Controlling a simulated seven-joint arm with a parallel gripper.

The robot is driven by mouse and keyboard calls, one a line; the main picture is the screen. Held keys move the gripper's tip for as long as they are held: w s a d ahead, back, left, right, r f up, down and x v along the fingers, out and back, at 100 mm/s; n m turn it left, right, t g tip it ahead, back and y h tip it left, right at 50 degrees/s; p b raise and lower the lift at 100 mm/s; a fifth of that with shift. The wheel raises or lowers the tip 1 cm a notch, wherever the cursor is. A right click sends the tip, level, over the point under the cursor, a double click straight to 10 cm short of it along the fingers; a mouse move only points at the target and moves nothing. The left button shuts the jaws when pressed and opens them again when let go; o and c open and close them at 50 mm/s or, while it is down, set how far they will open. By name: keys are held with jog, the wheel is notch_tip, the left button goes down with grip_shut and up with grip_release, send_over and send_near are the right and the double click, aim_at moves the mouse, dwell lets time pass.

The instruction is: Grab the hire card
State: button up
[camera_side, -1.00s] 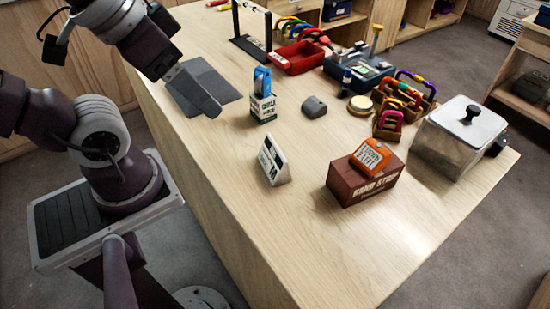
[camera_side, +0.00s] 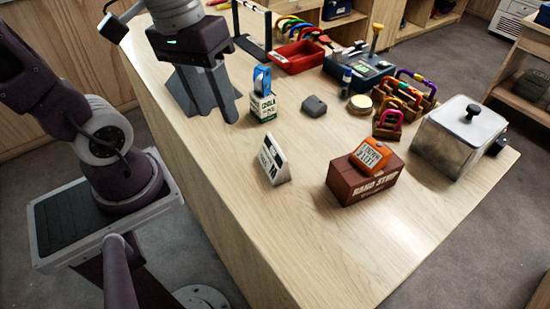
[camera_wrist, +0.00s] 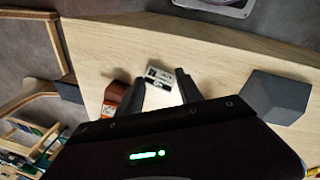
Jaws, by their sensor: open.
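A white tent-shaped card with dark print (camera_side: 273,162), which I take for the hire card, stands on the wooden table, left of the brown box. Its lettering is too small to read surely. In the wrist view a white card with black print (camera_wrist: 158,78) shows beyond and between my fingertips.
A chalk carton (camera_side: 263,107) with a blue item on top stands near my gripper. A brown box (camera_side: 365,184) bears an orange counter (camera_side: 371,155). A grey lump (camera_side: 315,106), red tray (camera_side: 299,58) and metal container (camera_side: 461,140) stand farther right. The table's front is clear.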

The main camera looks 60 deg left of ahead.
jog(key=w+f+n+g+h, duration=0.3)
jog(key=w+n+h, duration=0.1)
jog(key=n+h, duration=0.15)
jog(key=n+t+h, duration=0.1)
jog(key=n+h, duration=0.4)
jog(key=n, duration=0.3)
send_over(274, 144)
jog(key=a, duration=0.4)
notch_tip(274, 144, down, 3)
jog(key=f, duration=0.4)
jog(key=d+f, duration=0.1)
jog(key=f, duration=0.1)
jog(key=shift+f, duration=0.25)
jog(key=shift+x, duration=0.8)
jog(key=shift+d+f, duration=0.15)
jog(key=shift+d, duration=0.25)
grip_shut()
